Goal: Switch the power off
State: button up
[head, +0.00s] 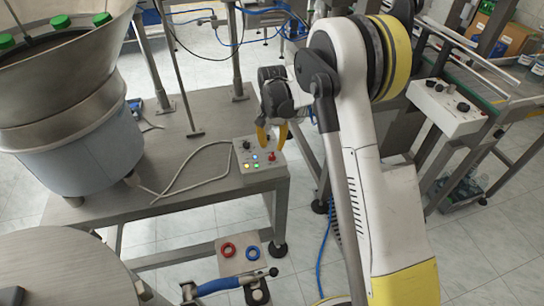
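A small grey control box (263,174) sits on the near right corner of the metal table. Its top carries black knobs (246,145), lit yellow and blue buttons, and a red switch (271,156). Which of these is the power control cannot be told, as the labels are too small to read. My gripper (272,141) points down over the back edge of the box, with its yellow fingers spread apart. I see nothing held between them. The fingers partly cover the back right of the panel, and whether they touch it is unclear.
The large feeder bowl (70,90) with green caps stands on the table (185,120) at left. A grey cable (190,165) runs from the box. A lower panel with red and blue rings (240,250) is in front. Another control box (447,107) is by the conveyor at right.

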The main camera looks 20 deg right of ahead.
aim_at(272, 155)
notch_tip(272, 155, down, 5)
jog(key=shift+w+f+b, duration=0.1)
jog(key=shift+f+b, duration=0.05)
jog(key=shift+b, duration=0.55)
grip_shut()
jog(key=shift+n, duration=0.4)
jog(key=n, duration=1.1)
dwell(0.3)
